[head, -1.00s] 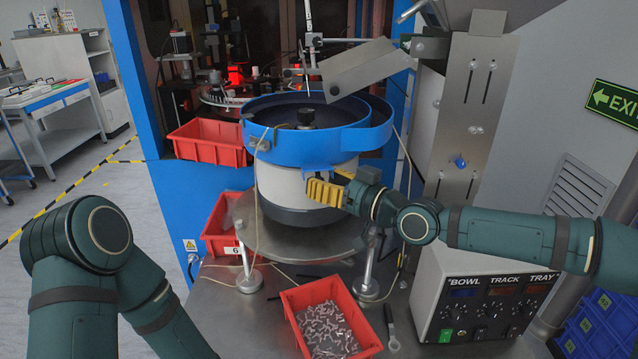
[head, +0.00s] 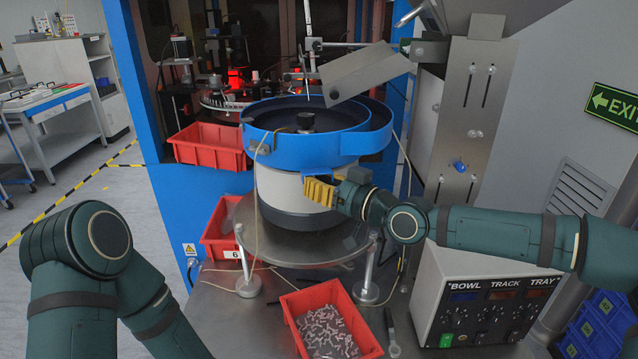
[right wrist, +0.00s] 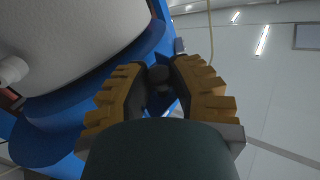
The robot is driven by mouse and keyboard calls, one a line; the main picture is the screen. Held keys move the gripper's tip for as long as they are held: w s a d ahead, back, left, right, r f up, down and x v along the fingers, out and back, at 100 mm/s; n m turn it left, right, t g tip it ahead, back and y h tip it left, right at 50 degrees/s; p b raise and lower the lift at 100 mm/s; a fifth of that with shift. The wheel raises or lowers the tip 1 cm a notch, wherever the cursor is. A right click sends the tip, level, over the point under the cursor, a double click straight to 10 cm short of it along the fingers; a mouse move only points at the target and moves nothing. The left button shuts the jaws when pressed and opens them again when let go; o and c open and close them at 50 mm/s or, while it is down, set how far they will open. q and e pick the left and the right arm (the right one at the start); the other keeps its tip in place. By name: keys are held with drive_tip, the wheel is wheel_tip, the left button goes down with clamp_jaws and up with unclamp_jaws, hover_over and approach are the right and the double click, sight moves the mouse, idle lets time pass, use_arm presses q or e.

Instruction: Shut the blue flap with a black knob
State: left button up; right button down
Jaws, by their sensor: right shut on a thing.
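The vibratory bowl feeder has a blue bowl (head: 300,146) on a white drum (head: 285,188). My right gripper (head: 318,192), with yellow ridged fingers, is at the front right of the drum, just below the blue rim. In the right wrist view, my right gripper (right wrist: 161,88) has its fingers on either side of a dark round knob (right wrist: 160,74) and is shut on it. A small blue part, seemingly the flap (right wrist: 173,108), shows between the fingers. Most of the flap is hidden in the head view, so its angle is unclear. My left gripper is out of view.
A red tray of small metal parts (head: 350,302) stands in front of the feeder's round plate (head: 270,238). A control box (head: 490,310) is at the lower right. A tilted metal chute (head: 362,72) is above the bowl.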

sight(318, 172)
drive_tip(key=shift+r+p, duration=0.25)
drive_tip(key=shift+p, duration=0.3)
drive_tip(key=r+m+g+h+p, duration=0.1)
drive_tip(key=m+p, duration=0.1)
drive_tip(key=p, duration=0.3)
drive_tip(key=shift+r+g+h, duration=0.3)
drive_tip(key=shift+r+h, duration=0.05)
drive_tip(key=shift+h, duration=0.05)
drive_tip(key=m+g+p, duration=0.1)
drive_tip(key=p, duration=0.2)
drive_tip(key=r+g+h+p, duration=0.1)
drive_tip(key=p, duration=0.2)
drive_tip(key=shift+w+a+r+m+p, duration=0.1)
drive_tip(key=shift+w+r+m+p, duration=0.05)
drive_tip(key=shift+r+m+p, duration=0.2)
drive_tip(key=m+g+p, duration=0.1)
drive_tip(key=p, duration=0.2)
drive_tip(key=w+r+m+g+h+p, duration=0.1)
drive_tip(key=g+p, duration=0.1)
drive_tip(key=p, duration=0.1)
drive_tip(key=shift+h, duration=0.3)
drive_tip(key=shift+w+a+r+m+g+p, duration=0.1)
drive_tip(key=shift+w+r+m+g+p, duration=0.1)
drive_tip(key=shift+m+g+p, duration=0.35)
drive_tip(key=shift+w+m+g+h+p, duration=0.35)
drive_tip(key=shift+g+p, duration=0.25)
drive_tip(key=shift+g, duration=0.45)
drive_tip(key=c, duration=0.8)
unclamp_jaws()
